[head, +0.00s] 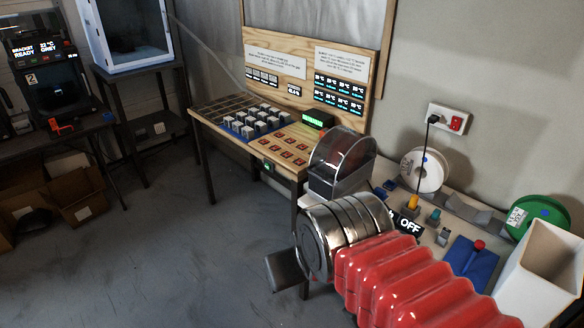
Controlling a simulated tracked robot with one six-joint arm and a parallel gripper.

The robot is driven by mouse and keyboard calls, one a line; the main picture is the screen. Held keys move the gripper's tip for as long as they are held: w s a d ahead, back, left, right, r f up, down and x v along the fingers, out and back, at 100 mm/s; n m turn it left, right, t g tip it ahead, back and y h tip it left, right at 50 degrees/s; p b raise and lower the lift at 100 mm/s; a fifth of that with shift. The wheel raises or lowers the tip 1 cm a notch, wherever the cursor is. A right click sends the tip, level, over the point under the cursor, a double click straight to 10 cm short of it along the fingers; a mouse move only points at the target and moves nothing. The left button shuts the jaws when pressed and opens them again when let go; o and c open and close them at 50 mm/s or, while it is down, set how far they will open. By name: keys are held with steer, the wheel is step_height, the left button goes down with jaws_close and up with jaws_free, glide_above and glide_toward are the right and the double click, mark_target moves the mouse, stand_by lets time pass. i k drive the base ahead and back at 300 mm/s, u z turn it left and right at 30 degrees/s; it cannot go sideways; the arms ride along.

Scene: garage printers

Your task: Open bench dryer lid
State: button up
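The bench dryer (335,184) looks like a small dark box with a rounded, see-through lid (342,150). It stands at the near end of the wooden bench, right of the middle of the head view. The lid appears down on the box, and something reddish shows dimly through it. My arm crosses in front, just below the dryer, and hides the area under it. My gripper (287,270) shows only as a dark block at the arm's left end, lower left of the dryer and apart from it. Its fingertips cannot be made out, nor whether it is open.
A wooden bench (222,140) with small grey blocks and red-marked pads runs behind. Right of the dryer are a white spool (424,171), a green spool (540,216), small tools and a white bin (540,270). A printer (50,85) stands far left.

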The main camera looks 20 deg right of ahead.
mark_target(342, 151)
steer(key=u, duration=0.15)
steer(key=i, duration=1)
steer(key=z, duration=0.1)
